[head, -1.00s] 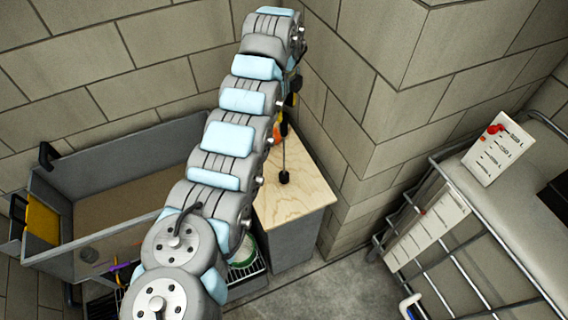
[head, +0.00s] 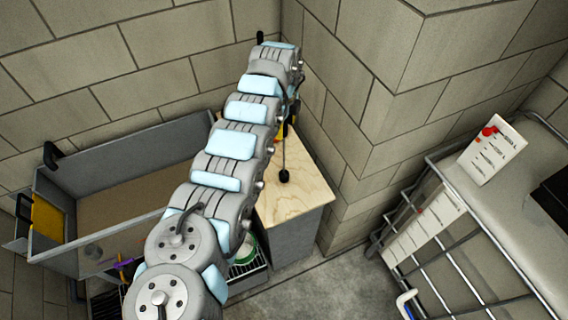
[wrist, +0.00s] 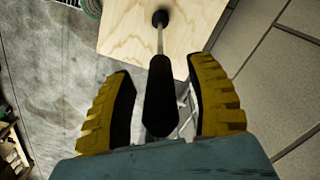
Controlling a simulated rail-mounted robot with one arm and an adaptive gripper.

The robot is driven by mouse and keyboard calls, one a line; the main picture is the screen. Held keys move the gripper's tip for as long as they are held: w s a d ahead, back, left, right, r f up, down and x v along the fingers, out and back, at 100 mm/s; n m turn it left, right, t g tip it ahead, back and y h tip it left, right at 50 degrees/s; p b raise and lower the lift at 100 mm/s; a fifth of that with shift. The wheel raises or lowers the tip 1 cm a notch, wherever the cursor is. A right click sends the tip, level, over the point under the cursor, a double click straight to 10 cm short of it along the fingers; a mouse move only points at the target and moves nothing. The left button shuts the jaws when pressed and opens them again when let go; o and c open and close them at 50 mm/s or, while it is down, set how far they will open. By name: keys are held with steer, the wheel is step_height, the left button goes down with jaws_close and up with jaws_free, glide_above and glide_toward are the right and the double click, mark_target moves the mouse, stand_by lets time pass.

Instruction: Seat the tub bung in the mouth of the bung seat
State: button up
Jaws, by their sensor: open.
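A black grip (wrist: 160,95) on a thin rod stands over the wooden top. The rod ends in a small black round foot (head: 284,175), also seen in the wrist view (wrist: 160,18). I take this piece to be the tub bung, but cannot be sure. My gripper (wrist: 160,90) has yellow-ribbed fingers spread on either side of the black grip, with a gap on both sides. In the head view the gripper is mostly hidden behind my arm. I cannot make out the bung seat for certain.
The wooden-topped cabinet (head: 302,196) stands against the block wall (head: 345,150). A grey tub (head: 132,160) with a yellow panel (head: 47,220) is at left. A metal-caged tank (head: 480,230) stands at right. Bare floor (head: 320,285) lies between.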

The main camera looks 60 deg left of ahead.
jaws_close()
